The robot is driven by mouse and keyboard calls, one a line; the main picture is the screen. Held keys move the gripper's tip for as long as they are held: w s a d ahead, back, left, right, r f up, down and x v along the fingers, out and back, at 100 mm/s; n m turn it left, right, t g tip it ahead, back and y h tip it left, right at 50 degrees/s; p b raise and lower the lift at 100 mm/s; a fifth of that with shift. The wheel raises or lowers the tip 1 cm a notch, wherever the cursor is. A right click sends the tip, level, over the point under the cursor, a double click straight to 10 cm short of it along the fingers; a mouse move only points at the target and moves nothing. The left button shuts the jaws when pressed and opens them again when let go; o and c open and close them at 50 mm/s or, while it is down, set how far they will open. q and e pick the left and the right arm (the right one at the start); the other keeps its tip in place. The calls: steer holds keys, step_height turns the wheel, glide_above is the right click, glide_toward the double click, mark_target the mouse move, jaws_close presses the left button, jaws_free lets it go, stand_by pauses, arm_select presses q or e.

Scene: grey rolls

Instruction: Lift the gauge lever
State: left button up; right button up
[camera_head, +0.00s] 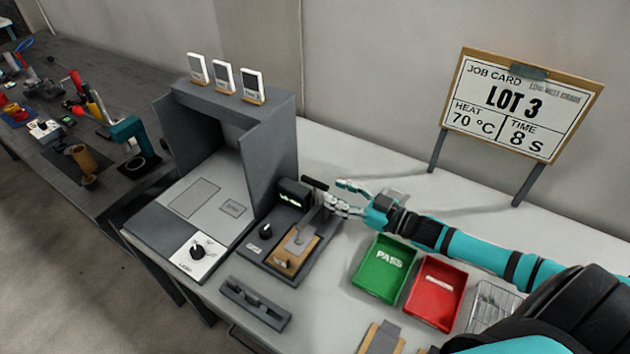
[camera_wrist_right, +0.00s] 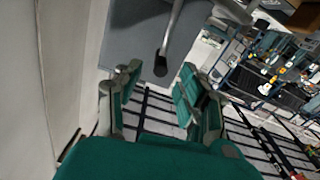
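In the right wrist view the lever (camera_wrist_right: 172,38) ends in a dark tip near the gap between my fingertips. My right gripper (camera_head: 337,196) is open and comes from the right, close to the handle; it also shows open in the wrist view (camera_wrist_right: 158,73). I cannot tell whether it touches the lever. My left gripper is out of view.
A green PASS tray (camera_head: 383,269), a red tray (camera_head: 435,293) and a wire rack (camera_head: 491,305) lie below my right arm. A job card (camera_head: 522,104) stands behind. The grey station (camera_head: 215,190) blocks the left side.

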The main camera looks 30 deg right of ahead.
mark_target(317, 184)
steer(key=p+x, duration=0.1)
steer(key=x, duration=0.6)
steer(key=shift+s, duration=0.1)
jaws_close()
